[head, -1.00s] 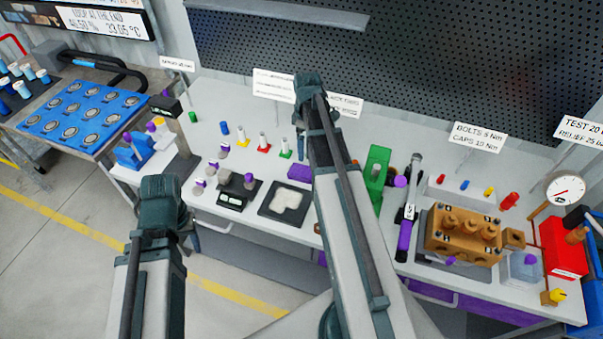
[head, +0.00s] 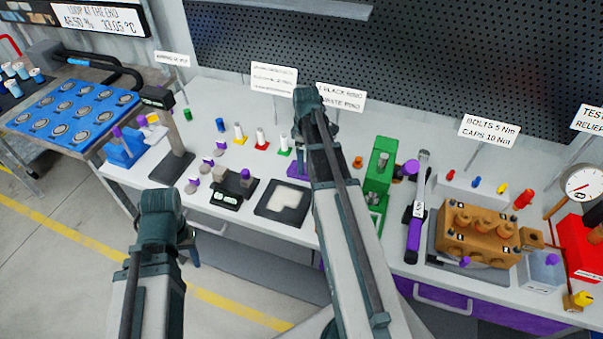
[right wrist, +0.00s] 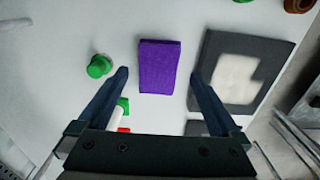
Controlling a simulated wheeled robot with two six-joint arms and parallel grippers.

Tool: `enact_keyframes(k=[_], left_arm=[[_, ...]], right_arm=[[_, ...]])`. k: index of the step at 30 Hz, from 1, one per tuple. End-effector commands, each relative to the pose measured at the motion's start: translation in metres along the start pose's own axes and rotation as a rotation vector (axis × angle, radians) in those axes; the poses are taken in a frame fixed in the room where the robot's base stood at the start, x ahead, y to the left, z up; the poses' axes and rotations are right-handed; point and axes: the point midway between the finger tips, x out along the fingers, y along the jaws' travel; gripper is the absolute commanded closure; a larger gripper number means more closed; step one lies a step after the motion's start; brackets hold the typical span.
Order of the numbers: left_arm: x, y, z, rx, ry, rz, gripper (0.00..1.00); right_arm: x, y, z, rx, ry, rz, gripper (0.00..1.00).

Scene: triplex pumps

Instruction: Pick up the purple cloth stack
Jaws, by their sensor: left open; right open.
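The purple cloth stack (right wrist: 159,66) lies flat on the white bench top in the right wrist view. In the head view only its left part (head: 297,170) shows beside my right arm, which hides the rest. My right gripper (right wrist: 158,76) is open and empty above the bench, with one fingertip on each side of the cloth in the picture and a gap to both edges. My left gripper (head: 191,247) is low in front of the bench, mostly hidden behind its own arm, open, away from the cloth.
A green press (head: 379,170) stands right of my right arm.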

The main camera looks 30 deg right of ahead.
Motion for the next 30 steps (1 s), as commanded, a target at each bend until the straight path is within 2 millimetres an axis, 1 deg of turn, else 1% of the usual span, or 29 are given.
enact_keyframes(k=[1, 9, 12, 19, 20, 21, 23, 24, 26, 30], left_arm=[[0.009, 0.001, -0.001, 0.000, 0.000, 0.000, 0.46], [0.043, 0.004, -0.003, 0.000, 0.000, 0.000, 0.46], [0.048, 0.005, -0.003, 0.000, 0.000, 0.000, 0.46], [0.046, 0.004, -0.003, 0.000, 0.000, 0.000, 0.46], [0.046, 0.004, -0.003, 0.000, 0.000, 0.000, 0.46], [0.046, 0.004, -0.003, 0.000, 0.000, 0.000, 0.46], [0.046, 0.004, -0.003, 0.000, 0.000, 0.000, 0.46], [0.046, 0.004, -0.003, 0.000, 0.000, 0.000, 0.46], [0.046, 0.004, -0.003, 0.000, 0.000, 0.000, 0.46], [0.046, 0.004, -0.003, 0.000, 0.000, 0.000, 0.46]], right_arm=[[0.009, 0.000, -0.001, 0.000, 0.000, 0.000, 0.00], [0.043, 0.001, -0.004, 0.000, 0.000, 0.000, 0.00], [0.048, 0.001, -0.004, 0.000, 0.000, 0.000, 0.00], [0.046, 0.001, -0.004, 0.000, 0.000, 0.000, 0.00], [0.046, 0.001, -0.004, 0.000, 0.000, 0.000, 0.02], [0.046, 0.001, -0.004, 0.000, 0.000, 0.000, 0.09], [0.046, 0.001, -0.004, 0.000, 0.000, 0.000, 0.20], [0.046, 0.001, -0.004, 0.000, 0.000, 0.000, 0.27], [0.046, 0.001, -0.004, 0.000, 0.000, 0.000, 0.38], [0.046, 0.001, -0.004, 0.000, 0.000, 0.000, 0.63]])
